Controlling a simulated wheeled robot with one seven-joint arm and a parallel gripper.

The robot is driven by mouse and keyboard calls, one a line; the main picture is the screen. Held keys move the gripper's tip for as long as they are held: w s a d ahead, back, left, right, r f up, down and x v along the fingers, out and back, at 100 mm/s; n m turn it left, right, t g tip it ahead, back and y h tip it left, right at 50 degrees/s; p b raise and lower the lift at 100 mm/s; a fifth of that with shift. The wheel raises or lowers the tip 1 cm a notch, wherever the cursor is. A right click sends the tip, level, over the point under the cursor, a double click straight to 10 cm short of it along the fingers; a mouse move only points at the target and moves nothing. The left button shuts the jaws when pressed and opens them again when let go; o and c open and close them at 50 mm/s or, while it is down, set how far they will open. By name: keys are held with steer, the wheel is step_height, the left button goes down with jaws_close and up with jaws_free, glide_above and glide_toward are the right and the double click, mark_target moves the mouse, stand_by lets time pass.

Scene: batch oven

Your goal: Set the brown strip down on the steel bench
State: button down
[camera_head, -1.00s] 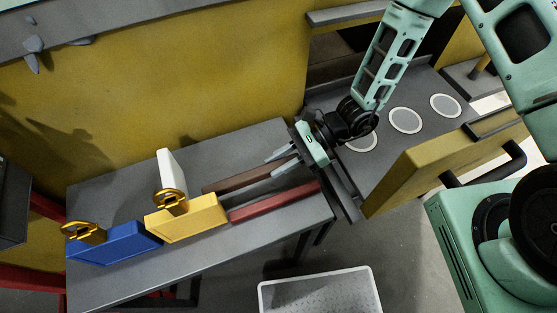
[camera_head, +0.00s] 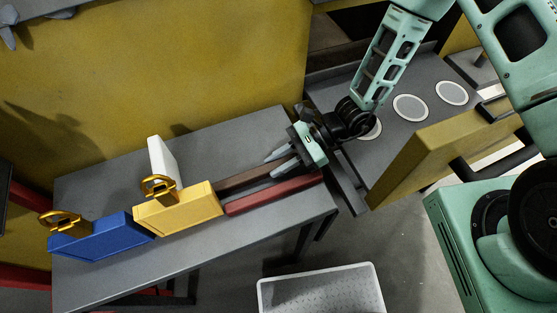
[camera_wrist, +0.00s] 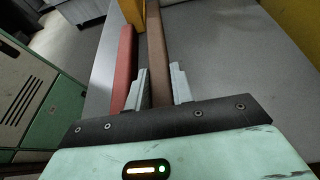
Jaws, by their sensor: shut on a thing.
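The brown strip (camera_head: 240,181) is long and narrow, and my gripper (camera_head: 273,164) is shut on its near end. In the wrist view the strip (camera_wrist: 156,50) runs straight away between the two fingers (camera_wrist: 159,82). It is over the steel bench (camera_head: 100,188), roughly parallel to the red strip (camera_head: 275,194). Whether its underside touches the bench top or hangs just above it I cannot tell. Its far end is close to the yellow block (camera_head: 180,212) and partly hidden behind it in the head view. The red strip (camera_wrist: 122,65) is left of it in the wrist view.
A blue block (camera_head: 105,240) and the yellow block carry gold handles; a white block (camera_head: 162,158) stands behind. The oven's yellow door (camera_head: 425,150) is open right of the bench. A perforated bin (camera_head: 320,292) is on the floor. Bench space behind the strip is clear.

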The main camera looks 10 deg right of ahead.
steer(key=shift+f+b, duration=0.45)
steer(key=shift+f, duration=0.15)
steer(key=c, duration=1.1)
jaws_free()
steer(key=b+v, duration=0.4)
steer(key=v, duration=1.3)
steer(key=shift+d, duration=0.2)
